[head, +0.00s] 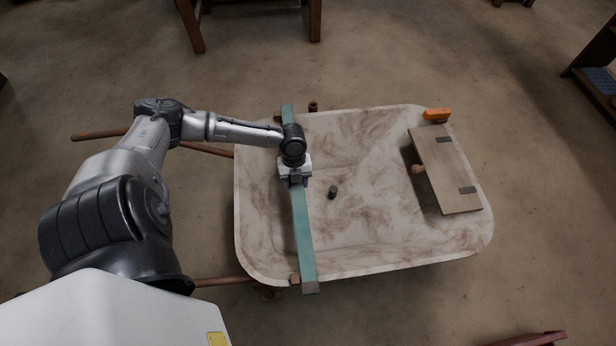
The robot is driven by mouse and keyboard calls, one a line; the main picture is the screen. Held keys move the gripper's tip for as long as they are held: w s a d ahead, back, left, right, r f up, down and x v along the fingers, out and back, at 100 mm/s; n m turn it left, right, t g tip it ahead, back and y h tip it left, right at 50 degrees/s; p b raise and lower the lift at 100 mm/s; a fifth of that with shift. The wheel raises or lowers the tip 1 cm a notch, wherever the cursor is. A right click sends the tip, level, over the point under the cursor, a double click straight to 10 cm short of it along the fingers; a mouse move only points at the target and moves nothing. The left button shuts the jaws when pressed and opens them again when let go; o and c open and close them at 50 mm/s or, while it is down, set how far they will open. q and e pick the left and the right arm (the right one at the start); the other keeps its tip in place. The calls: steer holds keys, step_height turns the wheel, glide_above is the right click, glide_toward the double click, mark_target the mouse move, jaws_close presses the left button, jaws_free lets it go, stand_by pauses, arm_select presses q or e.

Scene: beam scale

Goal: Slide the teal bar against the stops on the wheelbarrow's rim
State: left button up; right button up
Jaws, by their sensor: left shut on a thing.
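The teal bar (303,228) lies across the left part of the wheelbarrow (374,262), reaching over its far and near rims. My left gripper (295,182) is shut on the teal bar near its middle, and hides that part of it. A small brown block (295,279) on the near rim sits at the bar's left side; I cannot tell whether they touch. Another small brown piece (278,115) shows at the far rim, left of the bar's far end. These look like the stops. My right gripper is not in view.
A wooden board (446,172) with a knob and two dark strips lies across the wheelbarrow's right part. An orange object (437,114) sits at the far right rim. A small dark cylinder (332,192) is in the tray. Wooden furniture stands at the back.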

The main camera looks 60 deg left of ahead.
arm_select(q)
steer(key=o, duration=1.4)
steer(key=shift+r, duration=0.1)
steer(key=shift+a+r, duration=0.1)
steer(key=shift+r, duration=0.2)
steer(key=p+v, duration=0.3)
steer(key=v, duration=1)
